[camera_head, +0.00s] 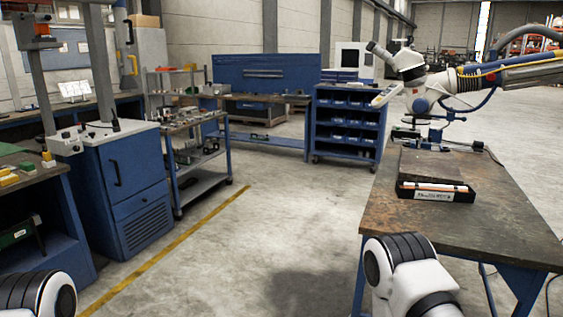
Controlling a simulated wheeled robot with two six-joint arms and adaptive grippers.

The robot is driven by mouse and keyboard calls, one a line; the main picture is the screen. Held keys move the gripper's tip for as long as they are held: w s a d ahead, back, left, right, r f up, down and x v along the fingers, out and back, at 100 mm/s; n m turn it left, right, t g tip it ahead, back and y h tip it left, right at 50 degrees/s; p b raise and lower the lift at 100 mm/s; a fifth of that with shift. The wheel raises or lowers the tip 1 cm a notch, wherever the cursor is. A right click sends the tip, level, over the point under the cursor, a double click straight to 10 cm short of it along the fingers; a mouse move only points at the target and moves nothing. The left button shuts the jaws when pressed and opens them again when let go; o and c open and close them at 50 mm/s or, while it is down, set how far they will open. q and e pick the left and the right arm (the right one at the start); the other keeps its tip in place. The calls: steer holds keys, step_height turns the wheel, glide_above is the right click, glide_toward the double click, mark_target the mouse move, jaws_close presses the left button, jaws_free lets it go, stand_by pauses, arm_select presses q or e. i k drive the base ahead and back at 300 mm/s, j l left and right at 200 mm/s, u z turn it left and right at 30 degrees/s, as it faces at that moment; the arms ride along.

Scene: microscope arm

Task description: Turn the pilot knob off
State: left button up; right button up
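A white microscope on a jointed arm (412,72) stands over the worktable on the right, its eyepiece tilted up to the left. A pilot knob cannot be made out in this view; if it is here, it is too small to tell. Only rounded white and black links of my two arms show at the bottom left and bottom right. Neither of my grippers is in view.
The worktable (395,215) at the right bears a black tray with light rods (436,190). A blue cabinet (130,180), a grey cart (205,180) and a blue bin rack (348,125) stand further off. The middle floor is free.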

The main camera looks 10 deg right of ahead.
mark_target(490, 76)
steer(key=i, duration=0.5)
steer(key=i+j+z, duration=0.15)
steer(key=i, duration=0.4)
steer(key=i+j, duration=0.1)
steer(key=i, duration=0.4)
steer(key=i+j+z, duration=0.1)
steer(key=i, duration=0.4)
steer(key=i+j+z, duration=0.1)
steer(key=i, duration=0.4)
steer(key=i+j, duration=0.3)
steer(key=i, duration=0.2)
steer(key=i+j+z, duration=0.15)
steer(key=i, duration=0.35)
steer(key=i+l+z, duration=0.3)
steer(key=i, duration=1.25)
steer(key=i+z, duration=0.35)
steer(key=i, duration=1.25)
steer(key=i+j+z, duration=0.15)
steer(key=i+z, duration=0.3)
steer(key=i+j+z, duration=0.7)
steer(key=z, duration=0.15)
steer(key=i+j+z, duration=0.45)
steer(key=k+j, duration=0.1)
